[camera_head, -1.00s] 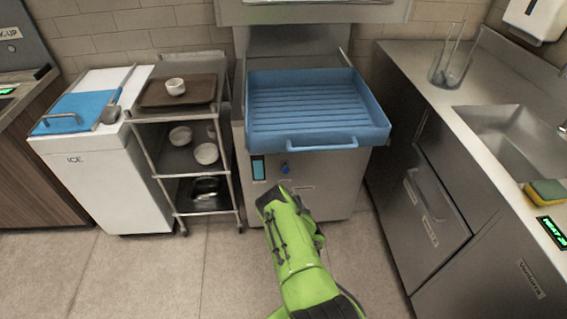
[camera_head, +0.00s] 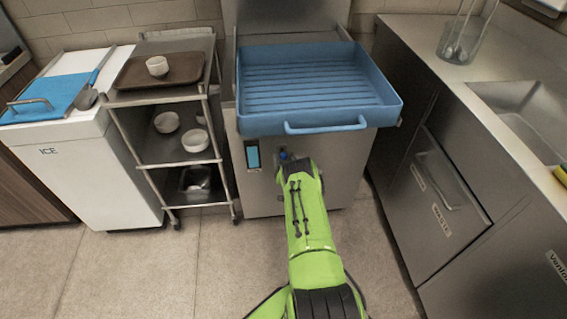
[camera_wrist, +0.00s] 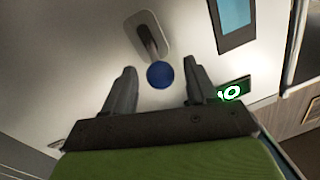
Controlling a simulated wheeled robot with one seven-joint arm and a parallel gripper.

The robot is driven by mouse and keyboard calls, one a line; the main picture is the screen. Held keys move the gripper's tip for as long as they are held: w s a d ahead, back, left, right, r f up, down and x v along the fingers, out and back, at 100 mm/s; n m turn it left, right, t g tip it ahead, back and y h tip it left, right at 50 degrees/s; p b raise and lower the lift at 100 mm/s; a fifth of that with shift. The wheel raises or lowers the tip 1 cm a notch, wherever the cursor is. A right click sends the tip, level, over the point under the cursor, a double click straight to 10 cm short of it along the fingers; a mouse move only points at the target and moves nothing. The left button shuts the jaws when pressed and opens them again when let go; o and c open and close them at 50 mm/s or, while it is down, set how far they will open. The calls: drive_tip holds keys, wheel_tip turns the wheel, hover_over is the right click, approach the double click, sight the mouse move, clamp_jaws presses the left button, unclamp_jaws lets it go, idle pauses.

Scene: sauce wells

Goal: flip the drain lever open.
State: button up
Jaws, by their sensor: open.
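The drain lever has a dark stem on a pale plate and a round blue knob (camera_wrist: 160,74). It is on the front panel of the steel machine (camera_head: 345,180), below the blue rack tray. In the wrist view the knob lies between the two dark fingers of my gripper (camera_wrist: 155,85), which are apart, with a gap on either side. In the head view the blue knob (camera_head: 283,155) shows just beyond the end of my green arm, and my fingers are mostly hidden there.
A blue ribbed tray (camera_head: 325,125) with a front handle juts out above the lever. A small screen (camera_head: 252,156) is left of the lever. A wire-shelf cart with a brown tray (camera_head: 185,66) stands to the left, a steel counter (camera_head: 425,50) to the right. Floor in front is clear.

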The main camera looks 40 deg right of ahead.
drive_tip(key=shift+x, duration=0.75)
drive_tip(key=shift+c, duration=0.4)
clamp_jaws()
